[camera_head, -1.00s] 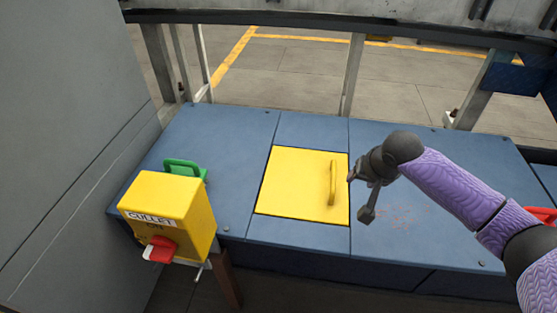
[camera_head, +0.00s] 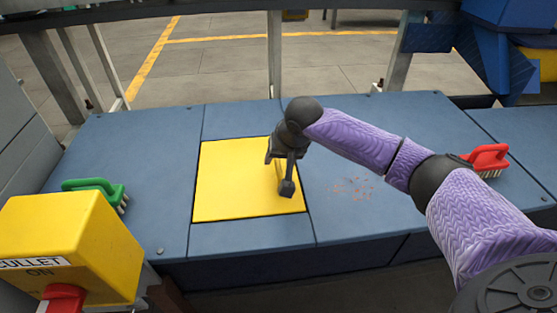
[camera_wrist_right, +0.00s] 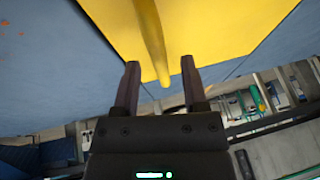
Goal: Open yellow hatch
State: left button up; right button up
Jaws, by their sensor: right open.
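The yellow hatch (camera_head: 235,182) lies flat and closed in the blue bench top. Its yellow handle is mostly hidden behind my right gripper (camera_head: 281,175) in the head view. In the right wrist view the handle (camera_wrist_right: 151,42) runs down from the top, its lower end between the two open fingers of the right gripper (camera_wrist_right: 160,85). The hatch panel (camera_wrist_right: 210,30) fills the upper part of that view. I cannot tell whether a finger touches the handle. My left gripper is not in view.
A green brush (camera_head: 95,190) lies on the left of the blue bench (camera_head: 370,230), behind a yellow switch box (camera_head: 70,235) with a red switch. A red brush (camera_head: 487,160) lies on the right. Small orange crumbs (camera_head: 350,187) are scattered right of the hatch.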

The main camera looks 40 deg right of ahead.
grip_shut()
dwell(1.4)
